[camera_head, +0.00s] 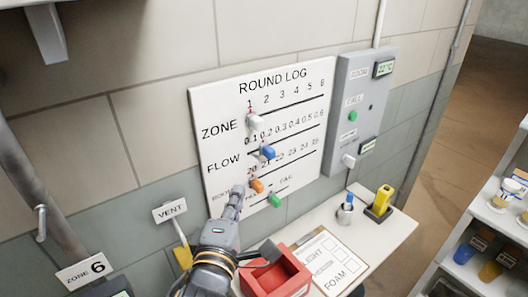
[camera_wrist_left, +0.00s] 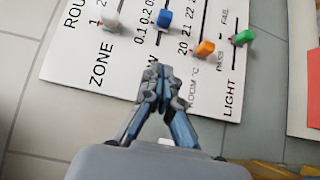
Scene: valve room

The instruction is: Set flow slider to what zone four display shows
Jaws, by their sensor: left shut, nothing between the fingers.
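A white ROUND LOG board (camera_head: 218,105) hangs on the wall, with several slider rows. The FLOW row's blue knob (camera_head: 267,152) stands near the 0.2 mark; it also shows in the left wrist view (camera_wrist_left: 164,18). The ZONE row's white knob (camera_head: 254,121) is near 1. My left gripper (camera_head: 238,188) is shut and empty in front of the board's lower left. In the left wrist view its fingertips (camera_wrist_left: 155,70) meet below the blue knob in the picture, apart from it. No zone four display is in view. My right gripper is not in view.
An orange knob (camera_head: 257,186) and a green knob (camera_head: 275,201) sit close to the left gripper. A grey panel (camera_head: 345,100) is right of the board. Below, a shelf (camera_head: 385,232) holds a red tray (camera_head: 262,280). A ZONE 6 sign (camera_head: 85,271) is lower left.

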